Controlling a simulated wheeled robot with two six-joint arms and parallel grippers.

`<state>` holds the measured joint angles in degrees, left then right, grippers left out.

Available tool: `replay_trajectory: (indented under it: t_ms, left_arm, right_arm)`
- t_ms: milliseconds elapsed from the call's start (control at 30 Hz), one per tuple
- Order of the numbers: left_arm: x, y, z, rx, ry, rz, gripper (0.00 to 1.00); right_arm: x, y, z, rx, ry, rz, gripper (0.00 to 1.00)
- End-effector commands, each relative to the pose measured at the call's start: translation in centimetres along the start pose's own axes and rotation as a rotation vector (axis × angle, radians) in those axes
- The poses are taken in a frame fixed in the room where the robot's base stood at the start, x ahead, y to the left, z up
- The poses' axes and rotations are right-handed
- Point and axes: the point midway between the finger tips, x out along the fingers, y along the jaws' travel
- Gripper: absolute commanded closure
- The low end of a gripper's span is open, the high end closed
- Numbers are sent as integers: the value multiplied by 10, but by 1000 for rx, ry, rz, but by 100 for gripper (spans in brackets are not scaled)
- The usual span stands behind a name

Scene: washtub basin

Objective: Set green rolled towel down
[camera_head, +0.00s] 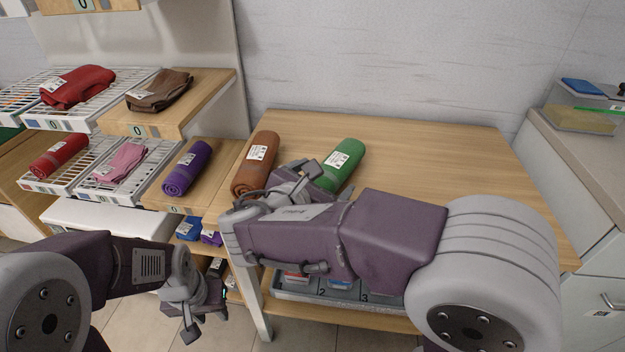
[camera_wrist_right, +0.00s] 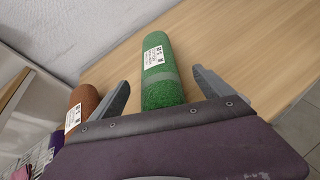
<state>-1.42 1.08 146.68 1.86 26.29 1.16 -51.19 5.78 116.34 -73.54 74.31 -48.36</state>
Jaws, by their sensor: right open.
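The green rolled towel (camera_head: 343,164) lies on the wooden table (camera_head: 430,150), with a white label on top. In the right wrist view the towel (camera_wrist_right: 160,75) lies between the fingers of my right gripper (camera_wrist_right: 163,72). Those fingers are open, with a gap on each side of the towel. In the head view my right gripper (camera_head: 316,180) is at the towel's near end, and the arm hides part of the table. My left gripper (camera_head: 203,318) hangs low at the left, in front of the shelving; its jaw opening is unclear.
A brown rolled towel (camera_head: 257,160) lies on the table left of the green one. A purple roll (camera_head: 188,168) and other towels rest on the shelves at left. The table's right side is clear. A clear box (camera_head: 585,108) stands on the right counter.

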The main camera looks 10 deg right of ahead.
Motion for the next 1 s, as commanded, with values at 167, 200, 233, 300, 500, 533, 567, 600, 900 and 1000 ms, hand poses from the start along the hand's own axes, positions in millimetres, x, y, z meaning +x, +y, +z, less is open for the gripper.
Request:
replay_trajectory:
  t_ms: [167,200,233,300,500,533,567,600,900,1000]
  left_arm:
    - [-20,0,-2,0,0,0,64]
    - [-22,0,-2,0,0,0,64]
    - [-24,0,-2,0,0,0,64]
    - [-26,0,-3,0,0,0,64]
    - [-28,1,-3,0,0,0,64]
    - [-28,0,-3,0,0,0,64]
    - [-28,0,-3,0,0,0,64]
    - [-28,0,-3,0,0,0,64]
    - [-28,0,-3,0,0,0,64]
    - [-28,1,-3,0,0,0,64]
  right_arm:
    - [-44,2,4,-2,1,5,9]
    - [-52,2,3,-2,1,4,9]
    - [-57,2,3,-3,1,4,9]
    - [-67,1,3,-2,0,2,9]
    - [-78,0,1,1,0,0,9]
    - [-78,0,0,1,0,0,9]
    - [-78,0,0,1,0,0,9]
    - [-78,0,0,1,0,0,9]
    - [-77,0,0,0,0,-1,9]
    - [-77,0,0,0,0,-1,9]
